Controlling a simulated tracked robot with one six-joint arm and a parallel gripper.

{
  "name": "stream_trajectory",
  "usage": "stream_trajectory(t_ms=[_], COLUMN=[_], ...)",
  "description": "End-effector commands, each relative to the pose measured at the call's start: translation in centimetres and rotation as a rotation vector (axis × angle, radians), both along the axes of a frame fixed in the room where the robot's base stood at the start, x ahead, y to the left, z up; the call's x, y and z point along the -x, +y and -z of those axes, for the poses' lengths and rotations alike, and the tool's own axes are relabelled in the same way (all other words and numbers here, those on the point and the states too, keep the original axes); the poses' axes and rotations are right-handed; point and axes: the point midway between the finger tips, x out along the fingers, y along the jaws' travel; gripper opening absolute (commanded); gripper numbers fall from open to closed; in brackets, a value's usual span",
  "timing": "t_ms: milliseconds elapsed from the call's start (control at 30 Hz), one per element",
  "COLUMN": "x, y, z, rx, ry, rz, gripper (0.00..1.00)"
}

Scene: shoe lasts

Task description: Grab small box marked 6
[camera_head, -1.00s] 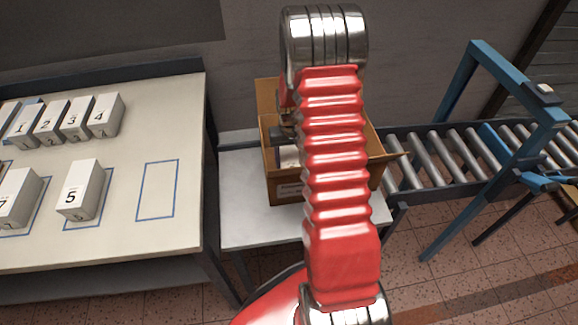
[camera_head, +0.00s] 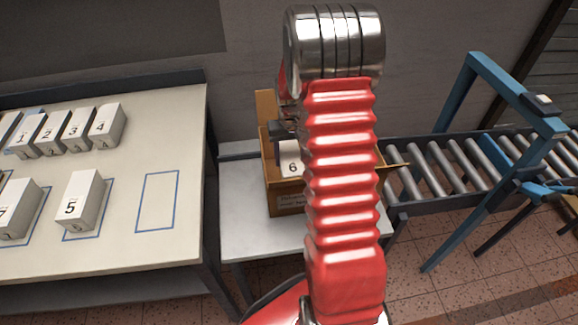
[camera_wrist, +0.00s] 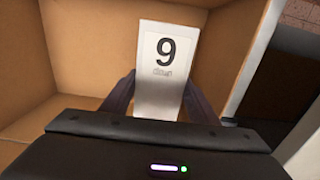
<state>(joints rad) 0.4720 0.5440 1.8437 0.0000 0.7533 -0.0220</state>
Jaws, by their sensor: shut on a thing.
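The small white box marked 6 (camera_head: 291,160) is at the cardboard box in the head view, partly hidden behind my red arm. In the wrist view the white box (camera_wrist: 162,75) stands between my two dark fingers, and its digit appears upside down, like a 9. My gripper (camera_wrist: 158,95) is shut on it. In the head view my gripper (camera_head: 284,130) shows only in part beside the arm. The open cardboard box (camera_head: 284,200) stands on a small light table, and its brown walls surround the white box in the wrist view.
A white table (camera_head: 120,245) at the left holds boxes marked 1 to 4 in a row, box 5 (camera_head: 82,200) and box 7 (camera_head: 16,208). An outlined rectangle (camera_head: 158,200) on it is empty. A roller conveyor (camera_head: 440,175) with a blue frame stands at the right.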

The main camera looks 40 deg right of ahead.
Motion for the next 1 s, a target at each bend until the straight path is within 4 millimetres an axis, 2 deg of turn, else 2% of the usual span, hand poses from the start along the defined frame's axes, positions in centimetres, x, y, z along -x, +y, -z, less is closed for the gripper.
stream_trajectory(t_ms=[100,233,867,1000], x=[-0.1,0.0,0.0,0.1], y=[0.0,0.0,0.0,-1.0], z=[-1.8,-2.8,-3.1,-3.8], rx=[0.001,0.000,0.000,0.000], ry=[-0.003,-0.001,0.000,-0.001], rz=[0.000,0.000,0.000,0.002], gripper=[0.28,0.28,0.28,0.28])
